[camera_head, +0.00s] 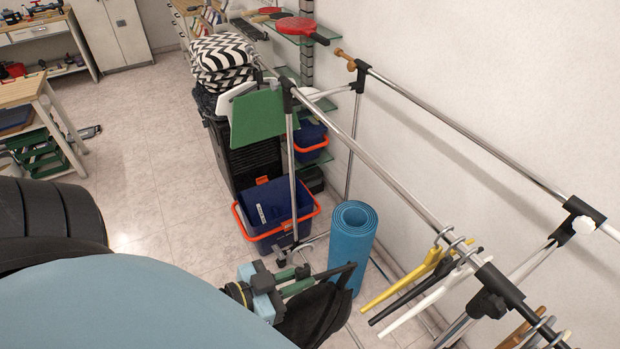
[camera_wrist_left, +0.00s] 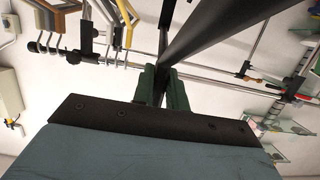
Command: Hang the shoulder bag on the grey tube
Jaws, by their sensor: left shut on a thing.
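My left gripper (camera_head: 303,280) reaches in low, with green fingers, below and left of the clothes rack. It is shut on the strap of a black shoulder bag (camera_head: 318,314). The bag hangs beside and below the fingers, partly hidden by my arm. In the left wrist view the green fingers (camera_wrist_left: 162,88) grip a dark strap (camera_wrist_left: 215,35). The grey tube (camera_head: 375,170) is the rack's nearer rail, running from upper left to lower right. The bag is apart from this rail in the head view. My right gripper is not in view.
A rolled blue mat (camera_head: 352,240) stands just behind the bag. Yellow, black and white hangers (camera_head: 425,285) hang on the lower right of the rail. A blue bucket with orange rim (camera_head: 272,215) stands behind. The rail's middle is bare; a wall (camera_head: 480,80) lies right.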

